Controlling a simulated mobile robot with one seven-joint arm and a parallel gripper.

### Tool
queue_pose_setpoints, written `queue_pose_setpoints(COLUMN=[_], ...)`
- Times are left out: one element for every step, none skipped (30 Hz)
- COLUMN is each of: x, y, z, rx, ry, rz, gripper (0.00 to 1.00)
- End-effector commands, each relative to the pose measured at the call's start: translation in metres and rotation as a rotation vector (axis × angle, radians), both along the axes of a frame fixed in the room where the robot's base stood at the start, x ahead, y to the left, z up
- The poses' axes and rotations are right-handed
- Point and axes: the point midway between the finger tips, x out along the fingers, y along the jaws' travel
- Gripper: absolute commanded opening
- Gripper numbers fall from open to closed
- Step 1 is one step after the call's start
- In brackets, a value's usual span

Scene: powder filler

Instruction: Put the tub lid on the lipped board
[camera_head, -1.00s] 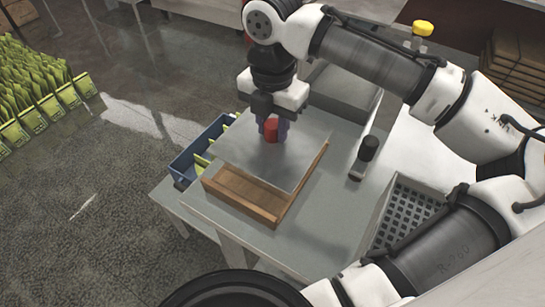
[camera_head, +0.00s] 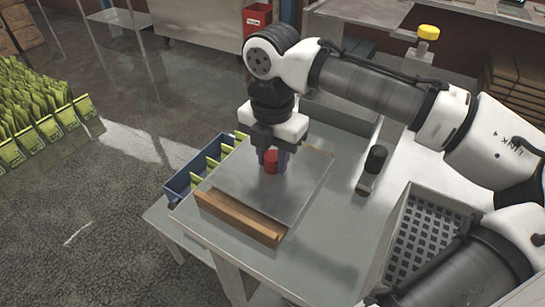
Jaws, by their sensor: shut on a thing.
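The tub lid (camera_head: 255,195) is a flat grey metal sheet with a red knob (camera_head: 271,162) on top. My gripper (camera_head: 273,160) points down and is shut on the red knob. The lipped board (camera_head: 240,218) is a wooden board on the grey table. The lid lies flat over it and hides most of it. The board's raised front lip shows along the lid's near edge. I cannot tell whether the lid rests on the board or hangs just above it.
A blue bin (camera_head: 183,186) with yellow-green packets stands at the left table edge. A black knob on a metal base (camera_head: 375,160) stands to the right. A grey perforated basket (camera_head: 425,235) is at the lower right. The table front is clear.

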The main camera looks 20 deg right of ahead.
Motion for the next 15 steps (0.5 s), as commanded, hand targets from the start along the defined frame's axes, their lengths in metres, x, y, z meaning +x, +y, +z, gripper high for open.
queue_pose_setpoints(x=[0.0001, 0.0002, 0.0001, 0.0000, 0.0000, -0.0001, -0.0001, -0.0001, -0.0001, -0.0001, -0.0001, -0.0001, -0.0001, -0.0001, -0.0001], y=[0.0002, 0.0003, 0.0003, 0.0003, 0.0002, 0.0001, 0.0001, 0.0001, 0.0001, 0.0001, 0.0001, 0.0001, 0.0001, 0.0001, 0.0000], z=[-0.0012, -0.0022, -0.0035, -0.0044, -0.0043, -0.0041, -0.0041, -0.0041, -0.0041, -0.0041, -0.0041, -0.0041, -0.0041, -0.0041, -0.0041], rx=[0.001, 0.001, 0.001, 0.001, 0.001, 0.000, 0.000, 0.000, 0.000, 0.000, 0.000, 0.000, 0.000, 0.000, 0.000], ry=[0.000, 0.000, 0.000, 0.000, 0.001, 0.000, 0.000, 0.000, 0.000, 0.000, 0.000, 0.000, 0.000, 0.000, 0.000], rz=[0.001, 0.001, 0.001, 0.001, 0.001, 0.000, 0.000, 0.000, 0.000, 0.000, 0.000, 0.000, 0.000, 0.000, 0.000], gripper=[0.01, 0.01, 0.01, 0.01, 0.32, 0.37, 0.41, 0.45, 0.50, 0.51, 0.51, 0.51, 0.51, 0.51, 0.51])
